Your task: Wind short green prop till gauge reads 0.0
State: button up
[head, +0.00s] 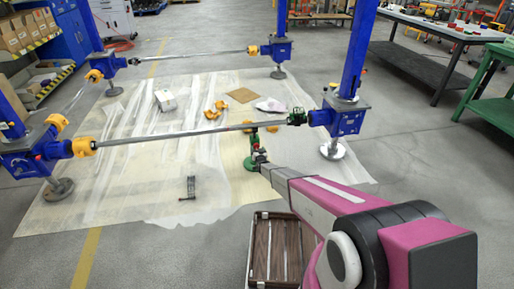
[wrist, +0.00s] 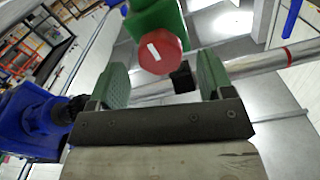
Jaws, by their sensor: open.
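The short green prop (head: 250,162) stands on the sheeted floor under the long front shaft (head: 190,134), its upper part close to that shaft. In the wrist view a green body (wrist: 152,18) carries a round red part (wrist: 160,54) with a white mark, and a small black block (wrist: 182,77) sits beside it. My gripper (wrist: 163,72) is open, its two green-padded fingers apart, with the red part and black block showing between and beyond their tips. I cannot tell whether either finger touches them. In the head view my gripper is small beside the prop. No gauge reading is legible.
Blue jacks (head: 341,118) on round feet stand at the corners, linked by shafts with orange couplings (head: 83,147). A wooden crate (head: 262,250) stands in front, near my arm. A dark clamp-like item (head: 190,187) and orange pieces (head: 213,112) lie on the sheet.

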aim_at(257, 147)
jog(key=x, duration=0.3)
jog(key=shift+w, duration=0.2)
jog(key=c, duration=0.9)
jog(key=shift+m, duration=0.6)
jog(key=o, duration=0.9)
jog(key=v, duration=1.1)
